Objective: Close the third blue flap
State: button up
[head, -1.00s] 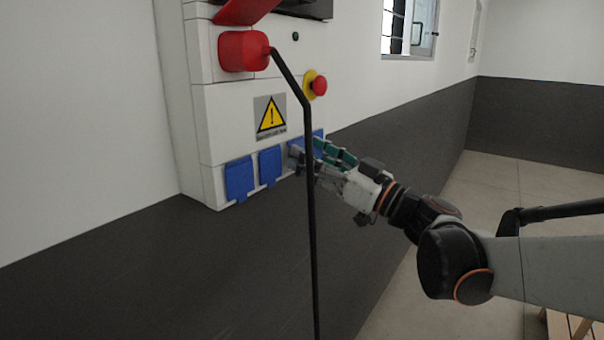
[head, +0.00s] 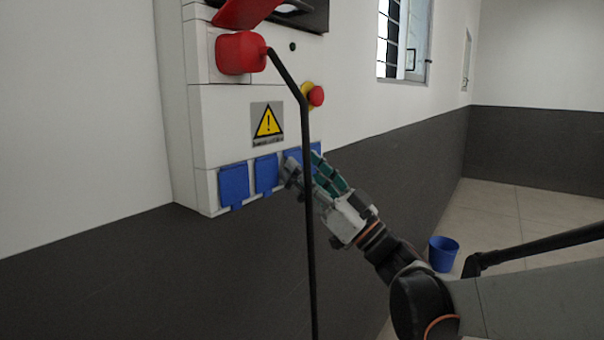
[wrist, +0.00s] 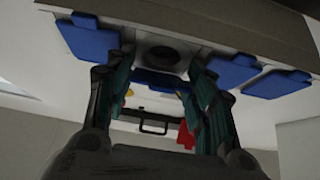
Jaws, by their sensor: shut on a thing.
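A white wall panel (head: 217,120) carries a row of blue flaps. The first flap (head: 234,186) and second flap (head: 266,173) hang down over their places. The third blue flap (wrist: 158,82) is raised in the wrist view, with its dark round socket (wrist: 163,55) uncovered. The fourth flap (wrist: 90,38) lies flat. My gripper (head: 303,170) is at the third flap. In the wrist view its fingers (wrist: 160,76) stand either side of that flap and are shut on it. In the head view the fingers and a black rod hide most of the third flap.
A black rod (head: 309,230) runs down in front of the panel from near a red plug (head: 240,53), crossing my gripper in the head view. A red button (head: 316,96) sits above the flaps. A blue bucket (head: 443,253) stands on the open floor at right.

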jog(key=o, duration=1.3)
jog(key=shift+c, duration=0.2)
